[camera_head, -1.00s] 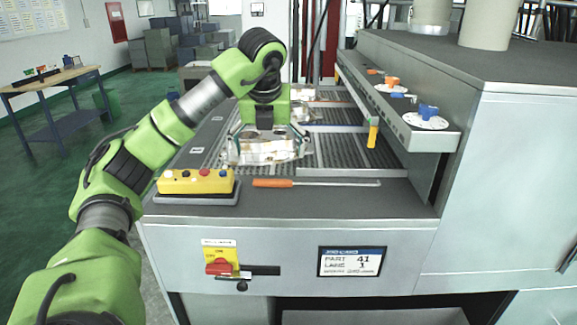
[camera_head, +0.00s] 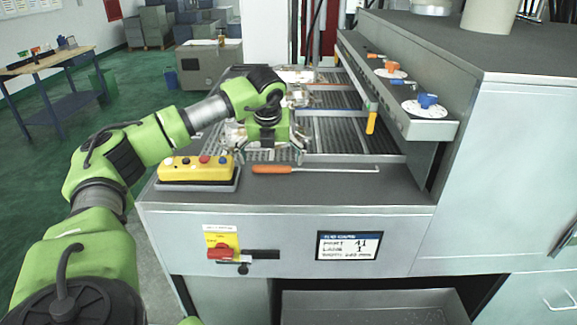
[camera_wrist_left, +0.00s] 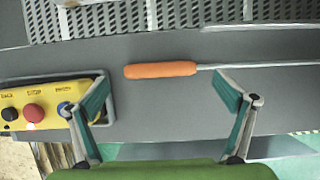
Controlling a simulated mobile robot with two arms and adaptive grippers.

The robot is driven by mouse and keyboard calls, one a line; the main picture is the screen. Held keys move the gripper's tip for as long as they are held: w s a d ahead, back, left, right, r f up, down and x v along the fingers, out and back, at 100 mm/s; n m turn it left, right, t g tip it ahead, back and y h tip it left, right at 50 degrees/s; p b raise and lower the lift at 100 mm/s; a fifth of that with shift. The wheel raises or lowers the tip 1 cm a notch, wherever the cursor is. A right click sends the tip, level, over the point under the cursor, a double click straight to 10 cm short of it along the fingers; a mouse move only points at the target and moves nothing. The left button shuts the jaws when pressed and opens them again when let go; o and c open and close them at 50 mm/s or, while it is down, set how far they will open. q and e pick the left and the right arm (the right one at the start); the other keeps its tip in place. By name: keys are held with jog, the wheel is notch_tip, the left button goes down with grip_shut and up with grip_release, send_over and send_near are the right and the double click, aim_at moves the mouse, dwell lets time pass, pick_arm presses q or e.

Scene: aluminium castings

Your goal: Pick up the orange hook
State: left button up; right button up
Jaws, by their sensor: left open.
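The orange hook (camera_head: 272,169) lies flat on the grey front ledge of the machine, its orange handle at the left and a thin metal rod reaching right. In the left wrist view, the handle (camera_wrist_left: 160,70) lies between and beyond the two fingers, and the rod runs out past the right finger. My left gripper (camera_head: 271,157) is open and empty, pointing down just behind the handle in the head view. Its spread fingers also show in the left wrist view (camera_wrist_left: 160,84). Contact with the hook is not visible. My right gripper is not in view.
A yellow button box (camera_head: 198,169) stands close left of the handle. Behind the ledge is a slatted conveyor (camera_head: 350,140) with shiny castings partly hidden by my arm. A shelf (camera_head: 425,130) with blue and orange parts runs along the right. The ledge right of the rod is clear.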

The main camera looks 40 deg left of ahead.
pick_arm(q)
jog(key=shift+x, duration=1.45)
jog(key=shift+s+r, duration=0.1)
jog(key=c, duration=1.2)
jog(key=shift+c, duration=0.2)
